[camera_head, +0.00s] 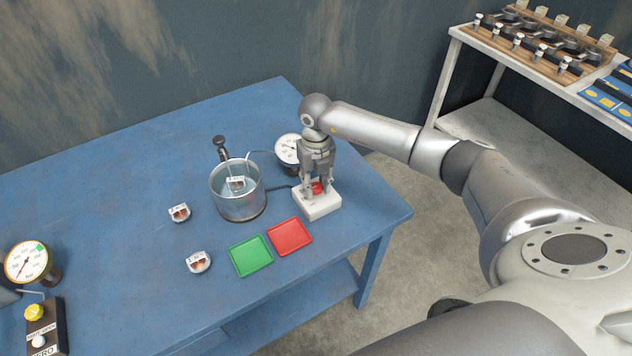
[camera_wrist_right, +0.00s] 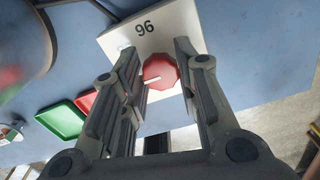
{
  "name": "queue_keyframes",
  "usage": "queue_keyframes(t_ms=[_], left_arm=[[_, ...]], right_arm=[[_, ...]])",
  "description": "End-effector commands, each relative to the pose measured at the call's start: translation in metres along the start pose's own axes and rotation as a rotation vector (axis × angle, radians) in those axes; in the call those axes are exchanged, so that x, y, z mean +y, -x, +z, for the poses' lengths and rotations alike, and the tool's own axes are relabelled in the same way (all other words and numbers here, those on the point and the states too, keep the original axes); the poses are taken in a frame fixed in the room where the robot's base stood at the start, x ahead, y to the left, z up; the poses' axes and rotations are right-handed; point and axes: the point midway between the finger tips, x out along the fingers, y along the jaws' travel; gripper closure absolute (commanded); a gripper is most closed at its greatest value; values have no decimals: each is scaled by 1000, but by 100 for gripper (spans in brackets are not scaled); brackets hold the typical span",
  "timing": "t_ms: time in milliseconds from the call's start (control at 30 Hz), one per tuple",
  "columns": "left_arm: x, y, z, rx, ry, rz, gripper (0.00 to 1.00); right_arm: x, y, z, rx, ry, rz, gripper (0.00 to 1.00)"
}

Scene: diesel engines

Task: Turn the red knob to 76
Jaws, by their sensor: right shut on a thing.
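The red knob (camera_head: 318,188) sits on a small white box (camera_head: 317,208) near the right edge of the blue table. In the right wrist view the red knob (camera_wrist_right: 161,73) is faceted, with a white pointer line toward the left finger. The white box (camera_wrist_right: 178,25) there shows the number 96. My right gripper (camera_head: 317,184) points down over the box. Its two fingers (camera_wrist_right: 157,62) stand on either side of the knob and are shut on it. My left gripper is not in view.
A metal pot (camera_head: 238,195) and a round gauge (camera_head: 289,148) stand beside the box. Green (camera_head: 251,256) and red (camera_head: 290,237) trays lie in front. Another gauge (camera_head: 28,262) is at far left. A shelf (camera_head: 480,52) with parts stands at the right.

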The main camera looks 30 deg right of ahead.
Motion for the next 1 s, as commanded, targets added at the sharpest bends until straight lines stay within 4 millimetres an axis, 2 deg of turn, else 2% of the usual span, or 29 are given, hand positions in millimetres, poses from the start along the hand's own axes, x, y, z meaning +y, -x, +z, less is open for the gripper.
queue_keyframes(t_ms=[300, 333, 500, 833, 1000], left_arm=[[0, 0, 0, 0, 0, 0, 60], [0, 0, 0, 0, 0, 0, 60], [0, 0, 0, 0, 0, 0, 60], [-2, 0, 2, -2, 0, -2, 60], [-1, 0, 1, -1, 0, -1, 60]], right_arm=[[0, 2, 1, -3, -2, 0, 94], [0, 2, 1, -3, -2, 0, 69], [0, 1, 1, -2, -2, 0, 49], [0, 2, 0, -1, -1, 0, 49], [0, 23, 2, -5, -1, 1, 49]])
